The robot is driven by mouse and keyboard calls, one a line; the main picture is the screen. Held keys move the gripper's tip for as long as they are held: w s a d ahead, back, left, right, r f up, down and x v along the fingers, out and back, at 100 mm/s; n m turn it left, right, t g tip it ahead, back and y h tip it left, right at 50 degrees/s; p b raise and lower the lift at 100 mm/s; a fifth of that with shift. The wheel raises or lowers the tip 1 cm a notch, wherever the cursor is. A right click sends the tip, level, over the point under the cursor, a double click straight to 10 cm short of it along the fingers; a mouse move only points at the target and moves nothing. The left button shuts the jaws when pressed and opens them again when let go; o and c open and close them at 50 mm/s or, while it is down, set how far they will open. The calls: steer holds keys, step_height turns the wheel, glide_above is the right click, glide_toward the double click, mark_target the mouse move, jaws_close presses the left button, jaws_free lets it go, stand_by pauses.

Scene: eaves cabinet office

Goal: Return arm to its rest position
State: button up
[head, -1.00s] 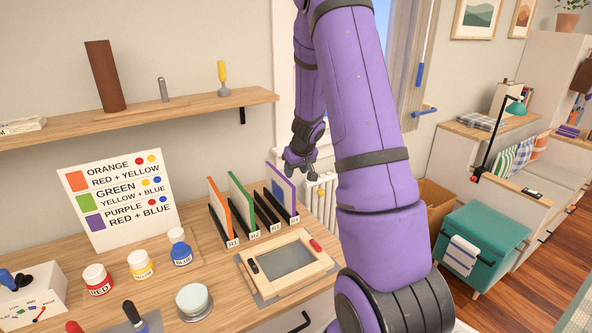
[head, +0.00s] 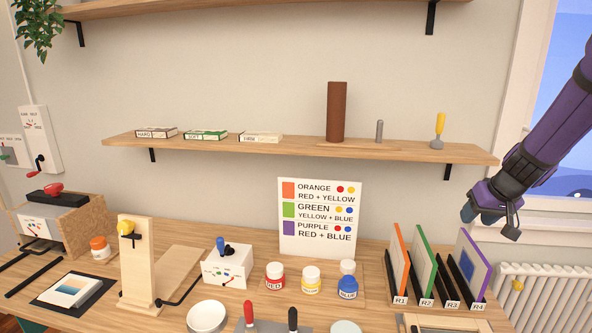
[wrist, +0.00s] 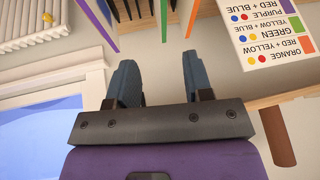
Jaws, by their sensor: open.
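My gripper (head: 490,222) hangs at the right of the head view, in front of the window frame and above the purple-edged panel in the rack. My purple arm comes in from the right edge. In the wrist view, my gripper (wrist: 157,75) has its two blue-grey fingers apart with nothing between them. The wrist view looks upside down toward the rack and the sign.
A shelf (head: 290,149) runs along the wall with a brown cylinder (head: 337,112). Below are a colour-mixing sign (head: 320,219), paint jars (head: 311,281), a rack with coloured panels (head: 425,265) and a radiator (head: 550,290). A window (head: 575,110) is at right.

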steer(key=s+a+r+y, duration=0.1)
steer(key=s+a+r, duration=0.4)
steer(key=a+r, duration=0.25)
steer(key=s+a+r, duration=0.2)
steer(key=s+a, duration=0.1)
steer(key=s, duration=0.4)
steer(key=s+a+r+n+h, duration=0.1)
steer(key=s+a+r, duration=0.1)
steer(key=s, duration=0.5)
steer(key=s+a+r, duration=0.2)
steer(key=s+a, duration=0.3)
steer(key=s, duration=0.2)
steer(key=shift+r+n+h, duration=0.3)
steer(key=shift+r, duration=0.05)
